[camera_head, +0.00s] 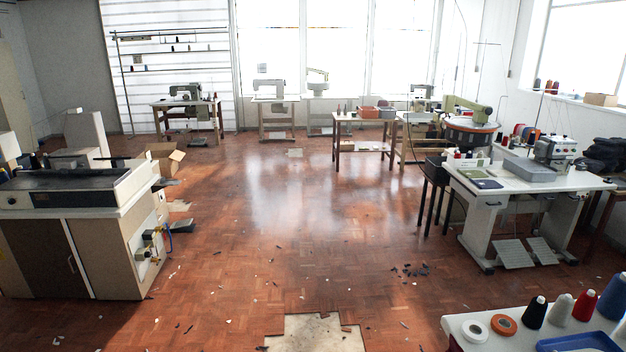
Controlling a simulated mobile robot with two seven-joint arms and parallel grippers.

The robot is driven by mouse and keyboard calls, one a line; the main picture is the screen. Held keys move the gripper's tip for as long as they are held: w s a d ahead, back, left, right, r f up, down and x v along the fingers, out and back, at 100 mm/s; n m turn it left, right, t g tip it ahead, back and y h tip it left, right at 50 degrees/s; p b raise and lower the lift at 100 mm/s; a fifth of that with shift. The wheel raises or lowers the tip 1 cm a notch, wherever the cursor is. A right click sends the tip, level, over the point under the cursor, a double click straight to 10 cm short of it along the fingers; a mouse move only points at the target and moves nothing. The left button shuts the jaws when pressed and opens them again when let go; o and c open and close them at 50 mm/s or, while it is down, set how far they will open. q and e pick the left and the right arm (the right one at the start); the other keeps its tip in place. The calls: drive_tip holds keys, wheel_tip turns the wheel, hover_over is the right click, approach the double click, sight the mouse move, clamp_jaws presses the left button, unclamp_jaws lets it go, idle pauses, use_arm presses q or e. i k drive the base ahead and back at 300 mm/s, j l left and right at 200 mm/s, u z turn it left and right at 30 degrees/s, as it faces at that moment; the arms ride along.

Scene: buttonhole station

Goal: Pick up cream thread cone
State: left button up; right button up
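A cream or pale grey thread cone (560,311) stands upright on a white table (458,323) at the lower right corner. It is between a black cone (534,313) on its left and a red cone (585,306) on its right. A blue cone (612,297) stands further right, at the picture's edge. Neither of my grippers shows in this view.
A white tape roll (474,331), an orange roll (503,324) and a blue tray (578,342) share the table. A sewing station (530,180) stands behind it. A cabinet (75,250) is at left. The middle floor (290,230) is mostly open, with scattered scraps.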

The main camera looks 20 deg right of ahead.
sight(559, 315)
drive_tip(key=i+z, duration=0.75)
drive_tip(key=i+j+z, duration=0.5)
drive_tip(key=i+z, duration=0.25)
drive_tip(key=i+j+z, duration=0.15)
drive_tip(key=z, duration=0.3)
drive_tip(key=i+j+z, duration=0.25)
drive_tip(key=z, duration=0.15)
drive_tip(key=i+j+z, duration=0.15)
drive_tip(key=z, duration=0.3)
drive_tip(key=j+z, duration=0.45)
drive_tip(key=i+j+z, duration=0.1)
drive_tip(key=z, duration=0.3)
drive_tip(key=j, duration=0.1)
